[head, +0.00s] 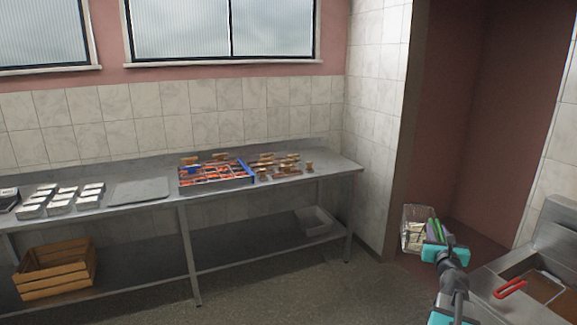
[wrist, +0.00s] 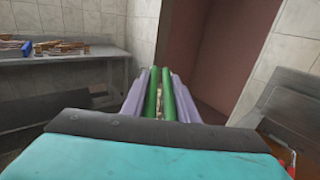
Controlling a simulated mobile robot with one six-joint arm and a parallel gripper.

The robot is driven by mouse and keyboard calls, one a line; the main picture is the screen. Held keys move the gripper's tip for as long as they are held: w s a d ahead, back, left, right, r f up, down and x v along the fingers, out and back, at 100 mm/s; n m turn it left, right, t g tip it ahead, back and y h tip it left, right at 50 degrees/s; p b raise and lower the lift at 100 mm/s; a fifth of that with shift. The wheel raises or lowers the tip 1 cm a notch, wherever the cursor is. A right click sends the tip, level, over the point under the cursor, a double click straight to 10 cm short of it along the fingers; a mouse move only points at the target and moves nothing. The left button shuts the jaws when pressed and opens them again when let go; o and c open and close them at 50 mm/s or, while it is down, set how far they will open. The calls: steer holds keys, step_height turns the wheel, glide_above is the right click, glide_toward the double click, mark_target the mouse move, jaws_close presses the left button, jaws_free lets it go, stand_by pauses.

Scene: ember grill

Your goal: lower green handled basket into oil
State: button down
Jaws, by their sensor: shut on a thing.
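My gripper (head: 437,230) is shut on the green handle (head: 432,229) of a wire basket (head: 415,237). The basket hangs in the air with pale pieces of food inside, left of the fryer (head: 510,272). In the wrist view, the green handle (wrist: 168,95) runs forward between the two grey-purple fingers. The basket itself is mostly hidden there behind the gripper. The fryer stands at the lower right of the head view, with a second basket with a red handle (head: 510,288) in its well. The oil surface is hard to make out.
A long steel table (head: 140,190) along the back wall holds a tray of red food (head: 215,176), several white containers (head: 62,198) and small brown pieces. A wooden crate (head: 55,270) sits on its lower shelf. A tiled wall corner (head: 375,130) stands behind the basket. The floor between is clear.

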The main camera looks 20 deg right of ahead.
steer(key=w+a+f+n+t+y+b, duration=0.1)
steer(key=w+a+f+n+y, duration=0.2)
steer(key=a, duration=0.6)
steer(key=w+a+f+n+t+y, duration=0.1)
steer(key=w+a+f+n+y, duration=0.15)
steer(key=w+a+y, duration=0.45)
steer(key=w+a+f+n+t+y+b, duration=0.1)
steer(key=w+a+f+n+y, duration=0.15)
steer(key=a, duration=0.75)
steer(key=s+a+f+n+g+y, duration=0.1)
steer(key=a+n+g+y, duration=0.1)
steer(key=a, duration=0.6)
steer(key=s+a+f+n+g+y, duration=0.2)
steer(key=a+y, duration=0.4)
steer(key=a, duration=0.3)
steer(key=s+a+f+n+g+y+b, duration=0.1)
steer(key=s+a+f+n+g+y, duration=0.1)
steer(key=a+n, duration=0.4)
steer(key=a+g+y, duration=0.1)
steer(key=a+y, duration=0.1)
steer(key=shift+a+y, duration=0.35)
steer(key=shift+a, duration=0.05)
steer(key=a, duration=0.6)
steer(key=shift+a, duration=0.4)
